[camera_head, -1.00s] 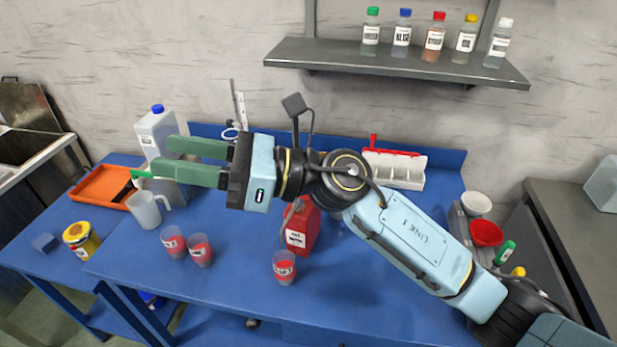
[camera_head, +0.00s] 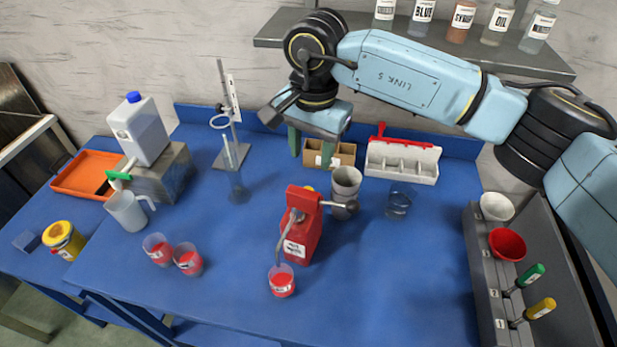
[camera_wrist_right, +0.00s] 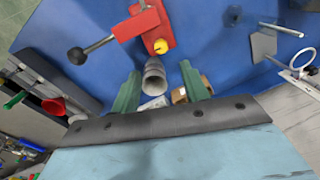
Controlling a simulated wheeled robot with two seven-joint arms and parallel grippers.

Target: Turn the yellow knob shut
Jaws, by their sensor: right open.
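The yellow knob (camera_wrist_right: 161,46) sits on the red canister (camera_wrist_right: 143,22) in the right wrist view, facing the gripper. In the head view the red canister (camera_head: 302,230) stands mid-table, and only a sliver of the yellow knob (camera_head: 309,189) shows behind its top. My right gripper (camera_head: 311,150) points down behind the canister, open, near the small brown box. In the wrist view its green fingers (camera_wrist_right: 160,70) are spread, with the knob beyond their tips and apart from them. My left gripper is not in view.
Stacked grey cups (camera_head: 346,181) stand right beside the canister and appear between my fingers in the wrist view. A cup with red liquid (camera_head: 281,281) stands under the spout. A stand (camera_head: 232,130), a brown box (camera_head: 342,153) and a white rack (camera_head: 402,163) are behind.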

